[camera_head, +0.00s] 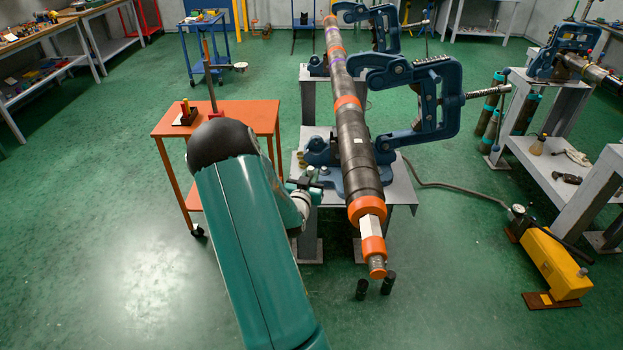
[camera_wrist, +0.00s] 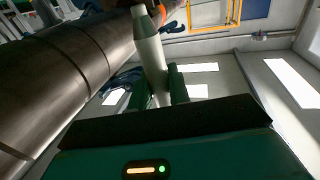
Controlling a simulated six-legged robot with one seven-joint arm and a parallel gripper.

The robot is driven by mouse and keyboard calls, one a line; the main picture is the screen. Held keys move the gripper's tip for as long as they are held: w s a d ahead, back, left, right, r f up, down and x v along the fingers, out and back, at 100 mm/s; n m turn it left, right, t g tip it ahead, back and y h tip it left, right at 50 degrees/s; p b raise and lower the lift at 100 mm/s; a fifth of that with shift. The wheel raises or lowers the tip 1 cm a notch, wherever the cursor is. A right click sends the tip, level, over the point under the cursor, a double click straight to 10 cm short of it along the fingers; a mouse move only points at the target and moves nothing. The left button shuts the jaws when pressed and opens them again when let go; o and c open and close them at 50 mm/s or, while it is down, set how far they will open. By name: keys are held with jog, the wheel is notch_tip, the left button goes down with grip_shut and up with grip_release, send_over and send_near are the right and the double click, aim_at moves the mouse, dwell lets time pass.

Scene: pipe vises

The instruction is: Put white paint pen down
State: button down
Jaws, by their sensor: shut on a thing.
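The white paint pen (camera_wrist: 150,50) stands between the two green fingers of my gripper (camera_wrist: 160,92) in the wrist view. My gripper is shut on it, and its tapered tip points up in the picture, past the fingers. A large dark pipe (camera_wrist: 60,75) runs close by on the left of the pen. In the head view my gripper (camera_head: 306,188) is beside the left edge of the pipe stand, and the pipe (camera_head: 355,150) lies to its right. I cannot make out the pen in the head view.
An orange cart (camera_head: 235,118) on the left carries a dark holder (camera_head: 186,118) with red and yellow items. Its top has free room. Blue vises (camera_head: 425,95) clamp the pipe over a grey stand (camera_head: 400,190). A yellow pump (camera_head: 555,265) is on the floor at right.

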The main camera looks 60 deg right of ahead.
jog(key=shift+s+a+r, duration=0.1)
jog(key=shift+a+r, duration=0.05)
jog(key=shift+a, duration=0.1)
jog(key=shift+a, duration=0.1)
jog(key=shift+r, duration=0.1)
